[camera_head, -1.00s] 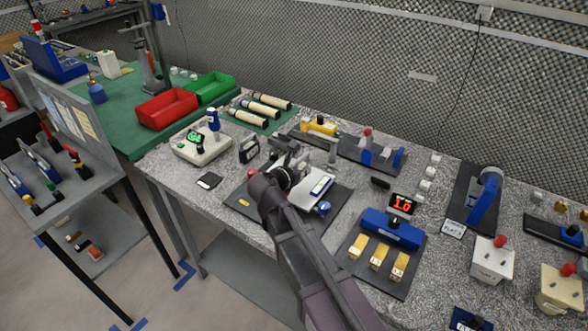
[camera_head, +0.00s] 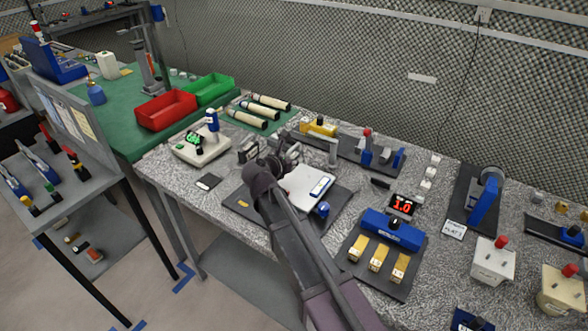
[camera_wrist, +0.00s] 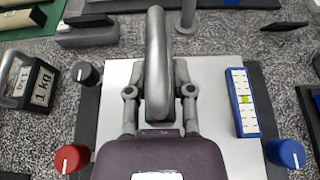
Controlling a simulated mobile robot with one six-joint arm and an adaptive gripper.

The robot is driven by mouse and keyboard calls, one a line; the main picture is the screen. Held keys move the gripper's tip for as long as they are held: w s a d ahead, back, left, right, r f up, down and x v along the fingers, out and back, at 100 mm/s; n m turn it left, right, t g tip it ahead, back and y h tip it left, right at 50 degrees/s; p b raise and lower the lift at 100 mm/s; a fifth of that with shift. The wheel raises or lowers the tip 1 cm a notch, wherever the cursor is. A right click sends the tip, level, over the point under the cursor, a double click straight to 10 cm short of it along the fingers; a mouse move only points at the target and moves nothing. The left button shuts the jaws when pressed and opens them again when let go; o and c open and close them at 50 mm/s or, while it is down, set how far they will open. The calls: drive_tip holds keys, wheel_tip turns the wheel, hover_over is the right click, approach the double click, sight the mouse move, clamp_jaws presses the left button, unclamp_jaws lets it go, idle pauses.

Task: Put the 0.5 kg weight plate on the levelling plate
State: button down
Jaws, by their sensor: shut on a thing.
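The levelling plate (camera_head: 307,187) is a pale square plate on a dark base. In the wrist view, the levelling plate (camera_wrist: 230,155) carries a blue-framed spirit level (camera_wrist: 243,102) on its right side; red, black and blue knobs stand at its corners. My gripper (camera_head: 280,163) is over the levelling plate's far left part. It is shut on a grey, rounded piece, apparently the 0.5 kg weight plate (camera_wrist: 158,60), seen nearly edge-on. No label shows on the held piece. I cannot tell whether it touches the levelling plate.
A weight marked 1 kg (camera_wrist: 40,86) stands just left of the levelling plate. A post (camera_head: 333,152) and a dark rail (camera_head: 360,155) stand behind. A blue device with yellow blocks (camera_head: 390,230) and a red display (camera_head: 402,204) are to the right.

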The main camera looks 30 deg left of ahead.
sight(294, 168)
drive_tip(key=shift+d+f+b, duration=0.1)
drive_tip(key=shift+f+b, duration=1.35)
drive_tip(key=shift+f, duration=0.3)
drive_tip(key=shift+f, duration=0.1)
drive_tip(key=shift+c, duration=2.4)
unclamp_jaws()
drive_tip(key=shift+r, duration=0.2)
drive_tip(key=p+v, duration=0.4)
drive_tip(key=v, duration=0.6)
drive_tip(key=shift+s, duration=0.25)
drive_tip(key=shift+p+v, duration=0.3)
drive_tip(key=shift+v, duration=0.5)
